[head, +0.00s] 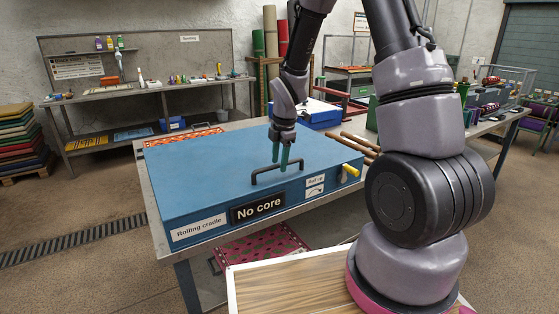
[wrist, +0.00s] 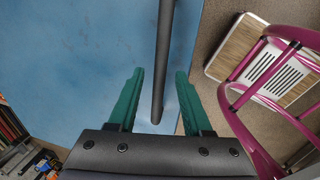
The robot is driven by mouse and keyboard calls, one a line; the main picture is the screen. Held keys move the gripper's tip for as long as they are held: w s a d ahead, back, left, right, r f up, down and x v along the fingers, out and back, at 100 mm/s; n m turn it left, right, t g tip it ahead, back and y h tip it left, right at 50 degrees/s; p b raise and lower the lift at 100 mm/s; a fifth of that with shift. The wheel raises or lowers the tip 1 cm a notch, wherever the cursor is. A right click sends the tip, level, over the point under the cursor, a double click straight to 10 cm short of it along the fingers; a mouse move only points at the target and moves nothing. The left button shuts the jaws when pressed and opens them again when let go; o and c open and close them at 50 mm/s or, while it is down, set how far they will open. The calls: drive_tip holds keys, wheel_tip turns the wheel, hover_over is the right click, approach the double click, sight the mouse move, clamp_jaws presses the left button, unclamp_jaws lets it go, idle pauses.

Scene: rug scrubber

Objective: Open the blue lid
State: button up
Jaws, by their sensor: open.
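The blue lid (head: 225,165) is the flat top of a large blue box on a table, and it lies closed. A black bar handle (head: 264,177) stands up near its front edge. My gripper (head: 281,165) points down at the handle with green fingers apart. In the wrist view the handle (wrist: 160,75) runs between the two open fingers of my gripper (wrist: 157,95), with a gap on both sides. The blue lid (wrist: 75,60) fills the left of that view. I cannot tell how deep the fingers reach around the bar.
The box front (head: 226,221) carries "Rolling cradle" and "No core" labels, and a yellow knob (head: 350,170) sits at its right. A blue case (head: 312,114) stands behind my gripper. A workbench (head: 150,90) stands at the back left.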

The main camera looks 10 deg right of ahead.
clamp_jaws()
idle(1.3)
